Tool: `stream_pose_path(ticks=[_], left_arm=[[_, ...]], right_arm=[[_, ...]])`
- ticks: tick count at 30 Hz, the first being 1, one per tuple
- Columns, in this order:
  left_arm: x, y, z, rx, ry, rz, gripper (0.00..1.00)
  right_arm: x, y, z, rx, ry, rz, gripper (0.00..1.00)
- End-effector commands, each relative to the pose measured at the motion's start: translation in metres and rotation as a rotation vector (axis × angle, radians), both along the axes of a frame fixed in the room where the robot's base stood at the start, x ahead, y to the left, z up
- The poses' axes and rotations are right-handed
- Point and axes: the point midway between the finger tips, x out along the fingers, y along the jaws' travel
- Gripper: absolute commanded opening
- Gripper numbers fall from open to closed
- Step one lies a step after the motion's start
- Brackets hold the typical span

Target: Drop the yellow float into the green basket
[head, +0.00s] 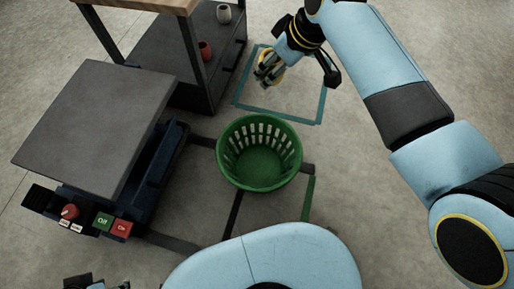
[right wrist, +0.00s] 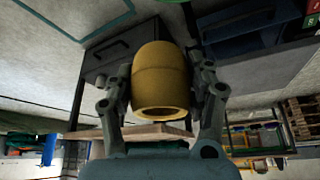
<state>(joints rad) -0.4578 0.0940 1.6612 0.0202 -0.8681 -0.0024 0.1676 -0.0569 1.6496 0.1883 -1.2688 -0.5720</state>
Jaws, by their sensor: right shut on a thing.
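The yellow float (right wrist: 160,75) is a short rounded cylinder with a hole in its end. My right gripper (right wrist: 163,88) is shut on it, one finger on each side, in the right wrist view. In the head view my right gripper (head: 268,76) is above the floor beyond the basket, and only a little of the float shows between its fingers. The green basket (head: 231,172) stands upright on the floor in the middle, with slotted sides, and looks empty. The gripper is apart from it, farther away. Part of my left gripper (head: 97,284) shows at the bottom left edge.
A grey-topped machine (head: 95,125) with red and green buttons stands left of the basket. A shelf unit (head: 205,60) behind it holds a red cup (head: 205,51) and a pale cup (head: 224,14). A teal square (head: 318,110) marks open floor under the right gripper.

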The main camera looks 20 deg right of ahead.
Motion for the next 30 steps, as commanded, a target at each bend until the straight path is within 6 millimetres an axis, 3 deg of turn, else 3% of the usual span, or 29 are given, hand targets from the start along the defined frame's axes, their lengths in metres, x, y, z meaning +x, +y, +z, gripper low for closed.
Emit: stream_pose_path(ticks=[1,3,6,9,15,20,24,30], left_arm=[[0.006,-0.003,-0.002,-0.004,-0.005,-0.005,0.4],[0.017,-0.008,0.014,-0.007,-0.015,-0.011,0.4],[0.027,-0.013,0.037,-0.013,-0.027,-0.019,0.4],[0.033,-0.018,0.058,-0.017,-0.038,-0.025,0.4],[0.038,-0.022,0.082,-0.022,-0.053,-0.031,0.4],[0.045,-0.026,0.084,-0.031,-0.103,-0.035,0.4],[0.058,-0.032,0.087,-0.046,-0.198,-0.039,0.4],[0.07,-0.031,0.063,-0.046,-0.347,-0.04,0.4]], right_arm=[[-0.003,0.005,-0.05,-0.001,0.02,0.006,0.23],[-0.003,0.011,-0.092,-0.003,0.021,0.015,0.23],[-0.006,0.019,-0.142,-0.009,0.023,0.029,0.23],[-0.009,0.025,-0.178,-0.016,0.023,0.038,0.23],[-0.013,0.032,-0.21,-0.022,0.019,0.05,0.23],[-0.014,0.032,-0.224,-0.024,0.019,0.052,0.23],[-0.016,0.032,-0.248,-0.023,0.024,0.051,0.23],[-0.015,0.032,-0.257,-0.023,0.021,0.051,0.23]])
